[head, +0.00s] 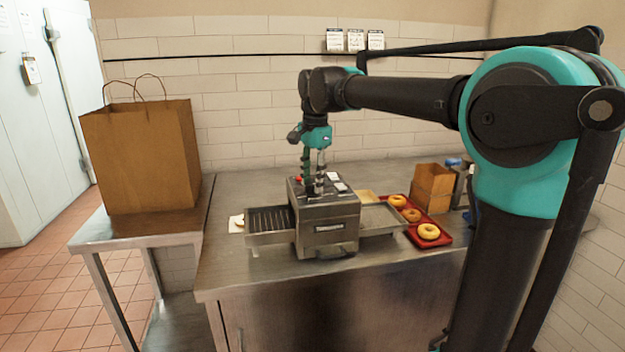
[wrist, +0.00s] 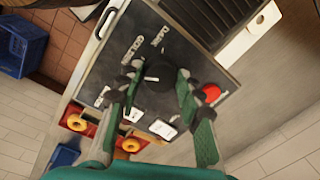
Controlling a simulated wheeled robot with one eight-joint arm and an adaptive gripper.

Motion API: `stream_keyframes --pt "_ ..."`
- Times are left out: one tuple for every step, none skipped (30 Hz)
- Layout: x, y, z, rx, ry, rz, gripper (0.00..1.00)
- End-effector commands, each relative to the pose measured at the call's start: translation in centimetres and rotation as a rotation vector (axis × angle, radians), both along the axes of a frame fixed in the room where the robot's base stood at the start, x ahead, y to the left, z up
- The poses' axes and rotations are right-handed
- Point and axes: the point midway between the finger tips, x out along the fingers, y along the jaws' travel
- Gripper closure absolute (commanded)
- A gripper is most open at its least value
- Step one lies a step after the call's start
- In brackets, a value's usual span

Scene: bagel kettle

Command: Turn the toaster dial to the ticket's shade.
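The steel toaster (head: 327,222) stands on the counter, and its dark top panel (wrist: 206,60) fills the middle of the wrist view. The round black dial (wrist: 160,75) is on that panel, with white shade words beside it, one reading "DARK" (wrist: 160,36). In the head view my gripper (head: 314,178) points down at the toaster top. Tickets (head: 355,40) hang on the wall, their text too small to read.
A red button (wrist: 211,93) and white cards (wrist: 162,129) are close to the fingers. A large paper bag (head: 143,155) stands left.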

Motion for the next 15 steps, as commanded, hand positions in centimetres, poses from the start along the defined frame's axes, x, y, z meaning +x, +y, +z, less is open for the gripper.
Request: stream_keyframes --pt "0.0 0.0 0.01 0.0 0.0 0.0 0.73" --pt "0.0 0.0 0.01 0.0 0.0 0.0 0.77" --pt "0.0 0.0 0.01 0.0 0.0 0.0 0.82" --pt "0.0 0.0 0.01 0.0 0.0 0.0 0.86" --pt "0.0 0.0 0.01 0.0 0.0 0.0 0.9" --pt "0.0 0.0 0.01 0.0 0.0 0.0 0.95" --pt "0.0 0.0 0.01 0.0 0.0 0.0 0.95" --pt "-0.01 -0.01 0.01 0.0 0.0 0.0 0.95" --pt "0.0 -0.01 0.01 0.0 0.0 0.002 0.95" --pt "0.0 -0.01 0.01 0.0 0.0 0.004 0.95" --pt "0.0 -0.01 0.01 0.0 0.0 0.008 0.95" --pt "0.0 -0.01 0.01 0.0 0.0 0.015 0.95" --pt "0.0 -0.01 0.01 0.0 0.0 0.022 0.95" --pt "0.0 -0.02 0.02 0.0 0.0 0.03 0.95" --pt "0.01 -0.02 0.01 0.0 0.0 0.044 0.95"
